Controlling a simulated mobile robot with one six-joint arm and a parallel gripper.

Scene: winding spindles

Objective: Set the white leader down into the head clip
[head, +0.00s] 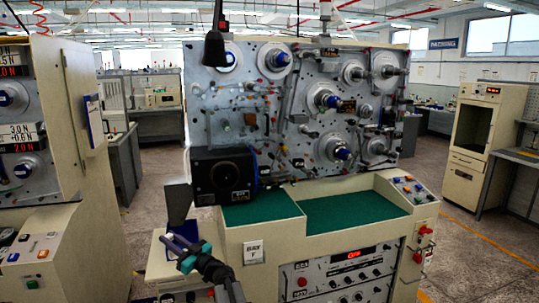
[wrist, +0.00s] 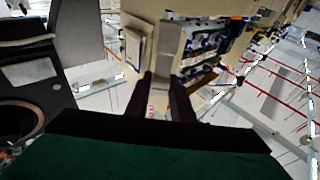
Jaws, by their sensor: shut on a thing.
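My gripper (head: 172,240) is low at the left front of the winding machine, left of the black box-shaped head (head: 224,174) and in front of a dark blue panel. In the wrist view its two dark fingers (wrist: 161,84) stand upright with a narrow gap between them. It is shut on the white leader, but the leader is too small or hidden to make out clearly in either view. The head clip cannot be told apart from the small parts around the black head.
Green mats (head: 355,212) cover the machine's ledge right of the head. The upright panel (head: 290,100) carries several spindles and guides. Another cream machine (head: 60,170) stands close at the left. A black lamp (head: 214,48) hangs above. A floor gap lies between the machines.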

